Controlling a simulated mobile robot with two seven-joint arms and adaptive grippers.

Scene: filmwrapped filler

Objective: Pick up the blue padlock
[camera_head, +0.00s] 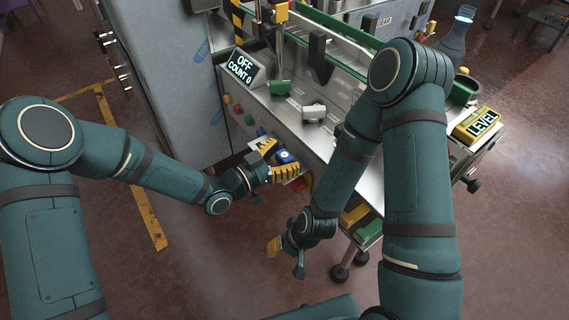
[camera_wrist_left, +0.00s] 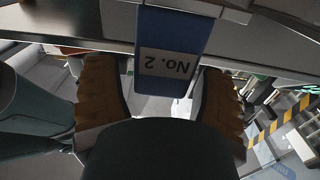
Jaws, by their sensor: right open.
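The blue padlock (camera_head: 285,156) is at the front side of the metal machine, below its top. In the left wrist view the blue padlock (camera_wrist_left: 172,40) carries a pale label reading "No. 2", upside down. My left gripper (camera_head: 284,158) has its yellow fingers on either side of the padlock. In the left wrist view the left gripper (camera_wrist_left: 163,85) is open, with a gap visible between the left finger and the padlock. My right gripper (camera_head: 287,246) is open, low in front of the machine, away from the padlock.
A sign (camera_head: 242,66) reads "OFF COUNT 0". Yellow and green bins (camera_head: 368,232) sit below. The floor at left is clear.

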